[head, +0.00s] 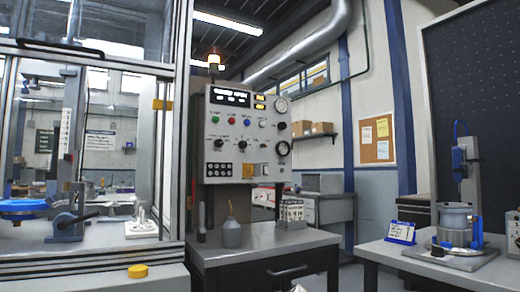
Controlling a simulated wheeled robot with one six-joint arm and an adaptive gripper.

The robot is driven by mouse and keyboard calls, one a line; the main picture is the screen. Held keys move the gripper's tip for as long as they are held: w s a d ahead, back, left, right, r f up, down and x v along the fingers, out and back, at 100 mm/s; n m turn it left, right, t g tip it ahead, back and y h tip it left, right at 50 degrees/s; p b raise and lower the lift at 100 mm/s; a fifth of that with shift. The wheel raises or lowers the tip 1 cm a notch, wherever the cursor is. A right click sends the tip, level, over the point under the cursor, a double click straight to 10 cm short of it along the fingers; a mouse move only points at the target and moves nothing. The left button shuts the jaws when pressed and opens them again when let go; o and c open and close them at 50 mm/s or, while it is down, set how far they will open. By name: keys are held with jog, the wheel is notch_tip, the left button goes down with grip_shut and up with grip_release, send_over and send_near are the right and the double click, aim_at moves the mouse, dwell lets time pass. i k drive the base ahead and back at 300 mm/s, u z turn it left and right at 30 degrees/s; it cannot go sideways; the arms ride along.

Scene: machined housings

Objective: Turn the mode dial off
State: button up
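A grey control panel (204,160) stands upright behind a workbench, near the middle of the head view. It carries several small black knobs, among them a left knob (218,143) and a right knob (262,143) in the lower row. A larger round black dial (283,148) is at the panel's right edge. The labels are too small to read, so I cannot tell which one is the mode dial or where it points. My gripper is not in view.
The workbench (270,238) below the panel holds a grey oil can (232,234) and a small rack (291,211). A glazed enclosure (180,120) stands at the left. Another bench (400,255) at the right bears a press-like fixture (457,225).

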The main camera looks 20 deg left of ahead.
aim_at(218, 143)
jog(key=z, duration=0.05)
jog(key=i, duration=0.8)
jog(key=u, duration=0.8)
jog(key=i, duration=0.7)
jog(key=u, duration=0.8)
